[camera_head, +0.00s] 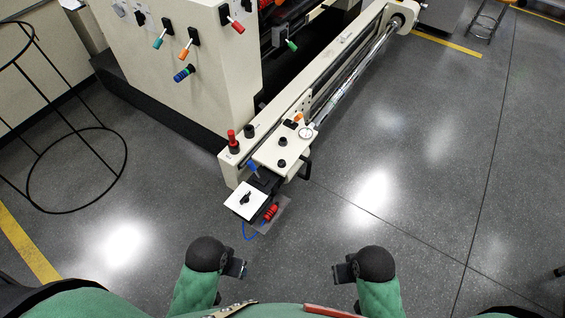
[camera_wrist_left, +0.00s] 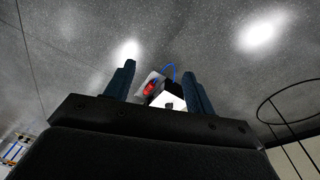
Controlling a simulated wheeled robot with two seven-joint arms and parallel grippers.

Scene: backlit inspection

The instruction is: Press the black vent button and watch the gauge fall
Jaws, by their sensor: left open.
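A small round white-faced gauge (camera_head: 306,132) sits at the right edge of a cream plate (camera_head: 268,156) on the machine's near end. Its needle is too small to read. Two black round buttons, one upper (camera_head: 283,141) and one lower (camera_head: 282,163), stand on this plate; I cannot tell which is the vent button. My left gripper (camera_head: 238,268) is below and apart from the plate. Its two fingers (camera_wrist_left: 157,75) are spread and empty in the left wrist view. My right gripper (camera_head: 344,272) is low at right, touching nothing visible; its jaws are unclear.
A white box with a black knob (camera_head: 240,207) stands at the near end, beside a red ribbed part (camera_head: 271,212) and blue cable. A red button (camera_head: 232,137) and a black knob (camera_head: 249,131) sit left. A black wire stand (camera_head: 122,170) is at left. Open floor lies right.

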